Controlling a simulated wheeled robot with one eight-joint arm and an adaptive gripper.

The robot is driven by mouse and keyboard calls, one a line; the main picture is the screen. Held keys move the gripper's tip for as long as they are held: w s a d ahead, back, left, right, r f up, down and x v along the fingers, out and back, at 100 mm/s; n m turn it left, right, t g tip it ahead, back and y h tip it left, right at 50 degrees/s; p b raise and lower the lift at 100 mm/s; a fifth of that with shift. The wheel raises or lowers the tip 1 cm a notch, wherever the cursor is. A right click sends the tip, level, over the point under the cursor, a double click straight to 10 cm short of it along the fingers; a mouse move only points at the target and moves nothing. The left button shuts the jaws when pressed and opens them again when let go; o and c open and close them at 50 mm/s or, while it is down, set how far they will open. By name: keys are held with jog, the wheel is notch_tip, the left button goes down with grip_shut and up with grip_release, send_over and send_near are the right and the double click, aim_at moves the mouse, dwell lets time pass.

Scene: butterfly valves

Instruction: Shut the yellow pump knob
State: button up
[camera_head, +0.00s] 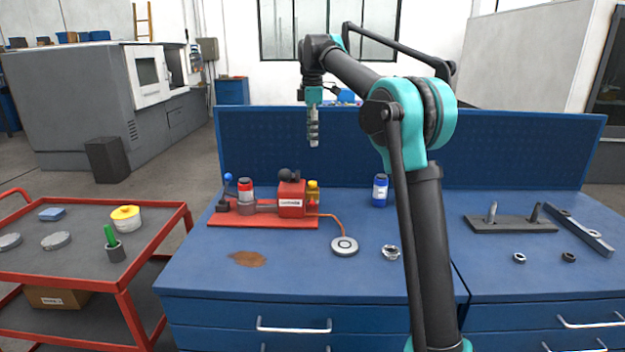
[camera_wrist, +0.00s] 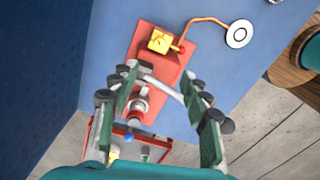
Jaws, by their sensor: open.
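The red pump unit (camera_head: 262,216) sits on the blue workbench. Its yellow knob (camera_head: 313,186) is on the right side of the red block. In the wrist view the yellow knob (camera_wrist: 160,41) shows near the top, beyond my fingertips; its exact turn is too small to tell. My gripper (camera_head: 313,143) hangs pointing down, above and behind the pump, apart from the knob. In the wrist view my gripper (camera_wrist: 165,80) has its two green-padded fingers spread, with nothing held between them.
A blue can (camera_head: 380,190), a round grey disc (camera_head: 344,246) joined by a copper pipe, and a metal nut (camera_head: 391,252) are on the workbench (camera_head: 300,280). A blue back panel (camera_head: 255,140) rises behind. A red cart (camera_head: 80,280) stands left.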

aim_at(313, 182)
notch_tip(313, 182, down, 15)
jog(key=shift+f, duration=0.15)
jog(key=shift+c, duration=0.4)
grip_shut()
dwell(0.3)
jog(key=shift+m, duration=2.8)
jog(key=shift+o, duration=0.4)
grip_release()
